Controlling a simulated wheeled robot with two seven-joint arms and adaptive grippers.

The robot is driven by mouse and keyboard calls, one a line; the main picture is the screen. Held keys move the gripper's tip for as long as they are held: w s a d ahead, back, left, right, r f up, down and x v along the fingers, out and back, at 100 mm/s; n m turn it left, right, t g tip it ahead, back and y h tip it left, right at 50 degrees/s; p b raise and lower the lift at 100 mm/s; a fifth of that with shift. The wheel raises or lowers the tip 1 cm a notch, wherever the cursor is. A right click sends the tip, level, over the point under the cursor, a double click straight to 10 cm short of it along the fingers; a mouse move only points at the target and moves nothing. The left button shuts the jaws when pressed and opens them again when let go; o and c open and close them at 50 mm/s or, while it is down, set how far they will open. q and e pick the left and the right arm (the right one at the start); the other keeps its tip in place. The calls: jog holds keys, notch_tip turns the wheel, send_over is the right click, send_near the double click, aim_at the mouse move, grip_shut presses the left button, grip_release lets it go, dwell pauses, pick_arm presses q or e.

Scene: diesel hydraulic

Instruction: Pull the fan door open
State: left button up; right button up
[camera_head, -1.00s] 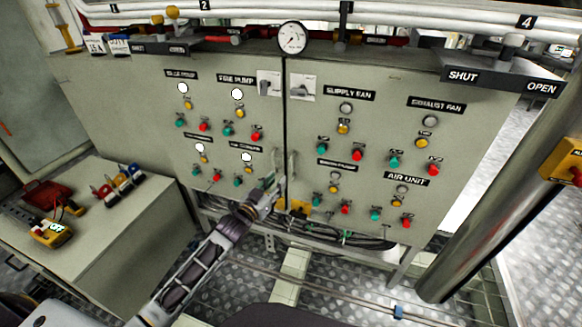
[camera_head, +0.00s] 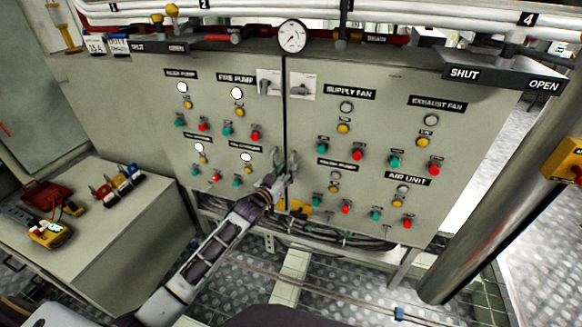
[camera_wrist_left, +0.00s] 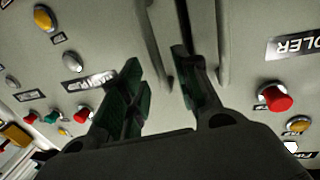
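The fan door (camera_head: 380,130) is the right-hand grey cabinet door in the head view, with the SUPPLY FAN and EXHAUST FAN labels. It looks shut against the left door (camera_head: 225,100) along a vertical seam. My left gripper (camera_head: 280,175) is at the lower end of the seam, by the two door handles. In the left wrist view, my left gripper (camera_wrist_left: 160,82) is open, its two dark fingers apart. One thin handle (camera_wrist_left: 154,40) lies in line with the gap between the fingers; the other handle (camera_wrist_left: 223,40) is outside, right of the right finger. Contact cannot be told. My right gripper is not in view.
A grey bench (camera_head: 120,215) with a multimeter (camera_head: 50,233) stands at the left. A round metal post (camera_head: 470,230) stands at the right of the cabinet. Pipes and a gauge (camera_head: 291,36) run above.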

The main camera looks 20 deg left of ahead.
pick_arm(q)
jog(key=shift+x, duration=1.75)
grip_shut()
